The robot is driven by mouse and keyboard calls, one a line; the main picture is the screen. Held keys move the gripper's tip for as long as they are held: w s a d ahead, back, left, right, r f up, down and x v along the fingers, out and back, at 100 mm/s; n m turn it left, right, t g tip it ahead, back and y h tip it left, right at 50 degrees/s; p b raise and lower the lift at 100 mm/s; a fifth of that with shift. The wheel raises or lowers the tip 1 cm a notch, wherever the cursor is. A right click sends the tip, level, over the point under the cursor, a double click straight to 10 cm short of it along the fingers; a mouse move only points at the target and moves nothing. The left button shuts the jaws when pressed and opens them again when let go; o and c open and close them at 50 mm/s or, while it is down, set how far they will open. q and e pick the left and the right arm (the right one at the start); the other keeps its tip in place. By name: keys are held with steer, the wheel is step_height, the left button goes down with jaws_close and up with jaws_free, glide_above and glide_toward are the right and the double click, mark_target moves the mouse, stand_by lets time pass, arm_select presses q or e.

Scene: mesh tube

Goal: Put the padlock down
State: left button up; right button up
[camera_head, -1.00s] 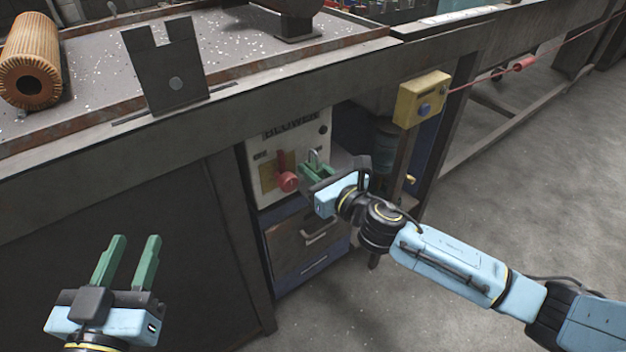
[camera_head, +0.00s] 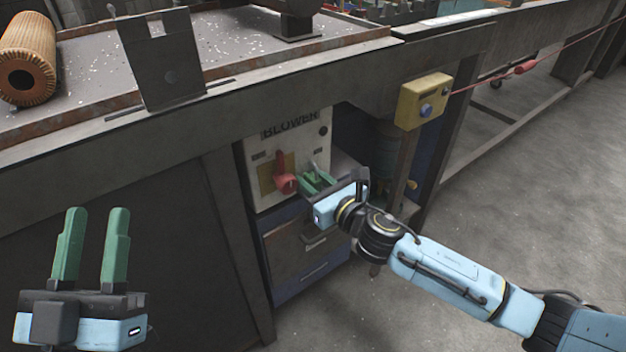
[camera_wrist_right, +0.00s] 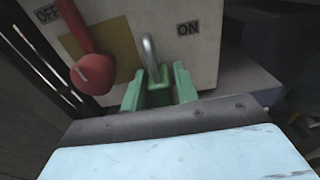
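The padlock shows in the right wrist view as a grey shackle (camera_wrist_right: 150,53) rising from between the green fingers of my right gripper (camera_wrist_right: 158,86). Its body is mostly hidden low between the fingers, which look closed on its sides. In the head view my right gripper (camera_head: 315,181) is in front of the blower switch box (camera_head: 262,150), just right of the red lever (camera_head: 284,175). The padlock is hard to make out there. My left gripper (camera_head: 91,245) is open and empty at the lower left, fingers pointing up.
The box has OFF and ON labels; a grey ledge (camera_wrist_right: 235,86) lies right of the gripper in the wrist view. A drawer unit (camera_head: 300,250) stands below. A yellow button box (camera_head: 424,101) hangs to the right. The workbench edge (camera_head: 200,120) overhangs the box.

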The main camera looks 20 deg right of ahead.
steer(key=shift+o, duration=1)
steer(key=shift+r, duration=0.15)
